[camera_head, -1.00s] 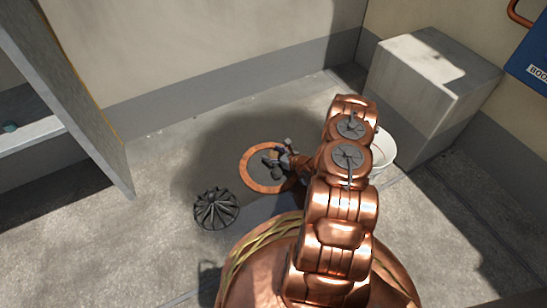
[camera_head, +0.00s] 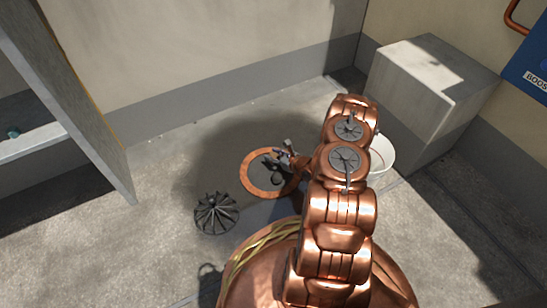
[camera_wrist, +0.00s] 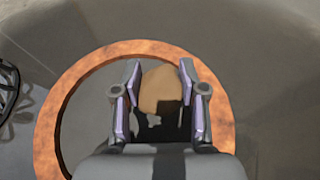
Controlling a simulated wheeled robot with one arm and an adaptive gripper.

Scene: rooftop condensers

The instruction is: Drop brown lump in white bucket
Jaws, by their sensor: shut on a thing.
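The brown lump (camera_wrist: 161,90) sits between the two fingers of my gripper (camera_wrist: 160,97) in the wrist view, and the gripper is shut on it. In the head view my gripper (camera_head: 278,160) is over the copper ring on the floor; the lump is hard to make out there. The white bucket (camera_head: 384,158) stands on the floor right of my arm, near the grey block. My arm hides its left part, and it is not in the wrist view.
The copper ring (camera_head: 249,184) lies flat around a dark drain below my gripper. A dark domed strainer (camera_head: 216,212) lies to its left. A grey block (camera_head: 420,95) stands behind the bucket. A panel (camera_head: 85,110) stands at left.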

